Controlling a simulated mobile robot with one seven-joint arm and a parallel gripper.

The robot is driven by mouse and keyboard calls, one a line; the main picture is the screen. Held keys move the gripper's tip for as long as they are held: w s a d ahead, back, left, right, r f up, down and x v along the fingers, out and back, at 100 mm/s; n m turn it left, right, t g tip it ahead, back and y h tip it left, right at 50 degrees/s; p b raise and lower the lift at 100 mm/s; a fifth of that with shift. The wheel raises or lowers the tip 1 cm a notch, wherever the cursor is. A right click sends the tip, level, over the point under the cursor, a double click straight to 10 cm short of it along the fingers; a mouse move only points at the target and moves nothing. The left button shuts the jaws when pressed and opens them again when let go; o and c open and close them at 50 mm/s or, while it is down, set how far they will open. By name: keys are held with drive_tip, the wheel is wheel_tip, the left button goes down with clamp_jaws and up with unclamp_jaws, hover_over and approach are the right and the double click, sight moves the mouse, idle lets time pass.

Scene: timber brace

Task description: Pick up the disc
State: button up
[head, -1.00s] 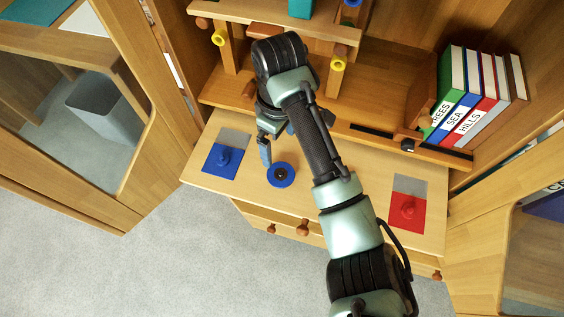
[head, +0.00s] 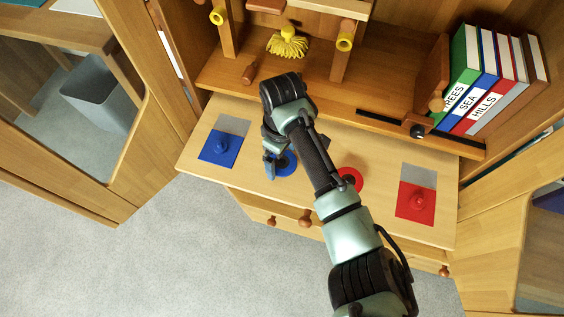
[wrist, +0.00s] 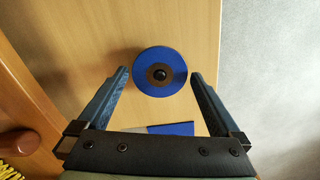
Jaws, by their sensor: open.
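A blue disc (head: 288,164) with a brown centre and dark knob lies flat on the wooden desk top, partly hidden by my gripper in the head view. In the wrist view the blue disc (wrist: 160,84) shows whole, between and slightly beyond the fingertips. My gripper (wrist: 161,73) is open, with one finger on either side of the disc in that view and nothing held. In the head view my gripper (head: 270,166) is at the disc's left edge. A red disc (head: 354,177) lies further right, partly hidden by my forearm.
Behind stand shelf posts, a yellow brush (head: 288,42) and several books (head: 490,85). Drawers with knobs (head: 305,218) are below the front edge.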

drive_tip(key=shift+f, duration=0.3)
idle(0.6)
drive_tip(key=c, duration=1.1)
drive_tip(key=shift+r, duration=0.1)
